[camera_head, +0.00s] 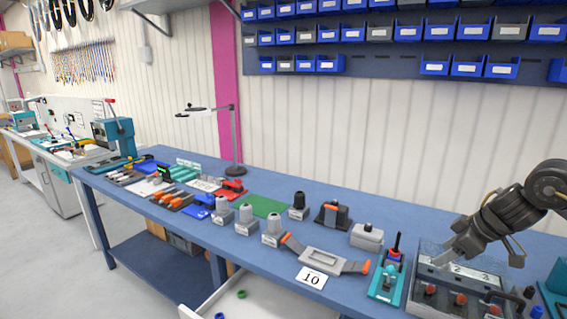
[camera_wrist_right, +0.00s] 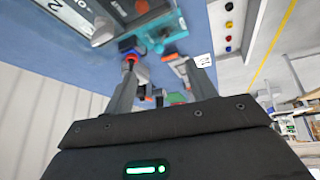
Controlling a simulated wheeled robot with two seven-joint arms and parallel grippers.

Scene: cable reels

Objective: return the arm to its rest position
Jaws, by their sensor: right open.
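My right gripper (camera_head: 489,252) comes in from the right in the head view. It is above the grey unit with numbered white labels (camera_head: 463,271) at the right end of the blue workbench (camera_head: 330,240). In the right wrist view its two fingers (camera_wrist_right: 160,95) are apart, with nothing held between them. The bench and its items lie beyond the fingertips. My left gripper does not show in either view.
A teal fixture (camera_head: 386,284) stands left of the numbered unit. A grey tray with orange-tipped handles (camera_head: 322,259) lies near the front edge, by a card marked 10 (camera_head: 311,278). An open drawer (camera_head: 232,302) juts out below. Blue bins (camera_head: 435,68) hang on the wall.

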